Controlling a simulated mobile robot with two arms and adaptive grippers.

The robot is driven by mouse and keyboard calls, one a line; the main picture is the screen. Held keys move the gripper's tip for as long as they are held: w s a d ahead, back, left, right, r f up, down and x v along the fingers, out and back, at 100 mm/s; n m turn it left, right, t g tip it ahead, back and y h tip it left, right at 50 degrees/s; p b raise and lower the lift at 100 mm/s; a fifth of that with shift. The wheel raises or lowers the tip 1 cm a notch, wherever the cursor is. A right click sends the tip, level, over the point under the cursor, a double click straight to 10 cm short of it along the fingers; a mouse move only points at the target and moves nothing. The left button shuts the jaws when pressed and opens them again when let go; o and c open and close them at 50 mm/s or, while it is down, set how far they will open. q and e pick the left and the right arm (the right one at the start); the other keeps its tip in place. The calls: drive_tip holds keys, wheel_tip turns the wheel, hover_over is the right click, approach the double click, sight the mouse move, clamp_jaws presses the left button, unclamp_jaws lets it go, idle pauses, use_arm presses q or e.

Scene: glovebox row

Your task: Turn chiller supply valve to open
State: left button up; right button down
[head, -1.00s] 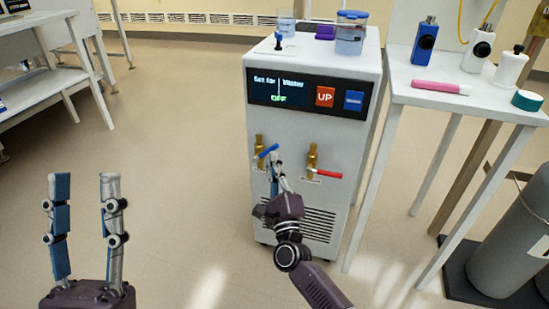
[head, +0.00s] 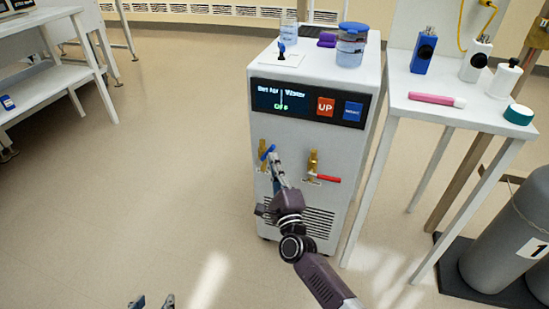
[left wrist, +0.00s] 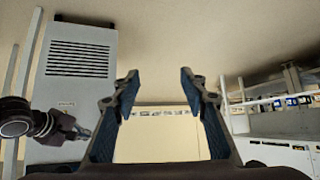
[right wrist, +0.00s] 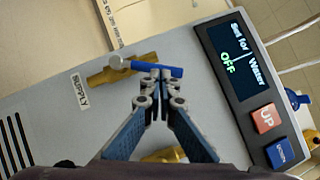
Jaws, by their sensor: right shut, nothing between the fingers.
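The chiller (head: 306,155) stands mid-view with two brass valves on its front. The supply valve (head: 262,147) is the left one, with a blue handle (head: 268,153) slanting up to the right in the head view. In the right wrist view the SUPPLY label (right wrist: 76,89) is beside its brass body (right wrist: 112,76), and the blue handle (right wrist: 172,71) lies across my fingertips. My right gripper (right wrist: 160,82) is shut and empty, its tips at the handle; contact is unclear. My left gripper (left wrist: 158,80) is open and empty; only its tips (head: 152,302) show at the head view's bottom edge.
A second brass valve (head: 313,162) with a red handle (head: 328,179) is right of the supply valve. The display (head: 283,98) reads OFF. Floor to the left is clear.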

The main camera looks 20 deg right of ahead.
sight(265, 155)
use_arm(q)
drive_tip(key=s+a+f+g+y+p, duration=0.1)
drive_tip(key=s+a+f+g+p, duration=0.15)
drive_tip(key=s, duration=0.35)
drive_tip(key=s+a+f+g+y+p, duration=0.1)
drive_tip(key=s+g+p, duration=0.1)
drive_tip(key=s+g, duration=0.3)
wheel_tip(265, 155, down, 18)
drive_tip(key=s+p, duration=0.2)
drive_tip(key=p, duration=0.2)
drive_tip(key=shift+f+p, duration=0.25)
drive_tip(key=shift+p, duration=0.05)
use_arm(e)
drive_tip(key=shift+w+a+r+n+g+y, duration=0.3)
drive_tip(key=shift+a+r+n+g, duration=0.25)
drive_tip(key=shift+n, duration=0.4)
drive_tip(key=shift+w+a+r+n+g+y, duration=0.2)
drive_tip(key=shift+w+a+r+n+g, duration=0.3)
drive_tip(key=shift+n, duration=0.45)
drive_tip(key=shift+s, duration=0.1)
use_arm(q)
drive_tip(key=shift+s, duration=0.1)
